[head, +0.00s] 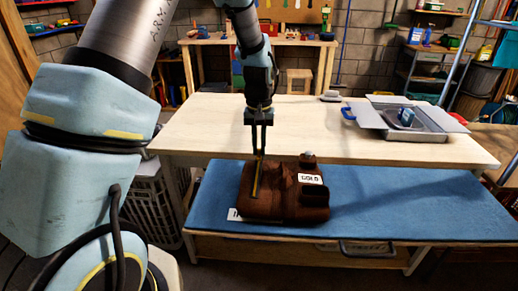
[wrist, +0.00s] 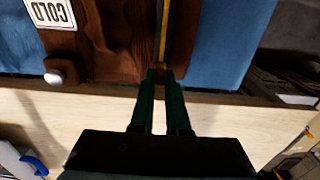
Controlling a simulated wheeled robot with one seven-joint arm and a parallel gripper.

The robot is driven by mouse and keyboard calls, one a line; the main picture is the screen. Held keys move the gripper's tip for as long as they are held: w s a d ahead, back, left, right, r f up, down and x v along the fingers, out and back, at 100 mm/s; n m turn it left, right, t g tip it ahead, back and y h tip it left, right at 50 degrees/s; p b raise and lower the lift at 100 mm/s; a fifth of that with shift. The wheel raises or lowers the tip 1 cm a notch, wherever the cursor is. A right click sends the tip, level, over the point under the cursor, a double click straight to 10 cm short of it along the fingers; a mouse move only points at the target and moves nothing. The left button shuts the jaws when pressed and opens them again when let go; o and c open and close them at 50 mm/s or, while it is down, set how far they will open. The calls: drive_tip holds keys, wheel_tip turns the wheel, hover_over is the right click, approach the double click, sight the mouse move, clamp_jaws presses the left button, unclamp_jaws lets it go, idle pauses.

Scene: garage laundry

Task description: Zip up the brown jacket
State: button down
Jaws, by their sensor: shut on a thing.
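The brown jacket (head: 285,205) lies folded on the blue mat (head: 400,200), with a white label reading "COLD" (head: 310,179). A straight yellow zipper strip (head: 256,180) runs along its left part; it also shows in the wrist view (wrist: 165,35), with brown cloth on both sides. My gripper (head: 259,152) points down at the far end of the strip, by the jacket's far edge. In the wrist view its fingertips (wrist: 161,73) are close together at the strip's end, shut on what appears to be the small zipper pull, which they mostly hide.
A pale wooden tabletop (head: 230,125) lies just beyond the mat. A grey open case (head: 415,122) with a blue handle stands on its right. A small pale knob (head: 308,158) sits at the jacket's far edge. The mat's right side is clear.

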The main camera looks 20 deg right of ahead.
sight(259, 149)
drive_tip(key=c, duration=0.9)
unclamp_jaws()
wheel_tip(259, 149, up, 11)
drive_tip(key=b, duration=0.2)
drive_tip(key=shift+f+b, duration=0.1)
drive_tip(key=shift+b, duration=0.2)
drive_tip(key=s+a+f+n, duration=0.1)
drive_tip(key=a+f+n, duration=0.1)
drive_tip(key=a, duration=1.7)
drive_tip(key=shift+n+t, duration=0.8)
drive_tip(key=shift+n, duration=0.1)
drive_tip(key=s+a+f, duration=0.1)
drive_tip(key=s+a, duration=0.1)
drive_tip(key=a, duration=0.1)
drive_tip(key=s+a+f, duration=0.1)
drive_tip(key=s+a, duration=0.2)
drive_tip(key=a, duration=0.1)
drive_tip(key=s+a+f, duration=0.1)
drive_tip(key=s+a, duration=0.1)
drive_tip(key=a, duration=0.2)
drive_tip(key=shift+s, duration=0.4)
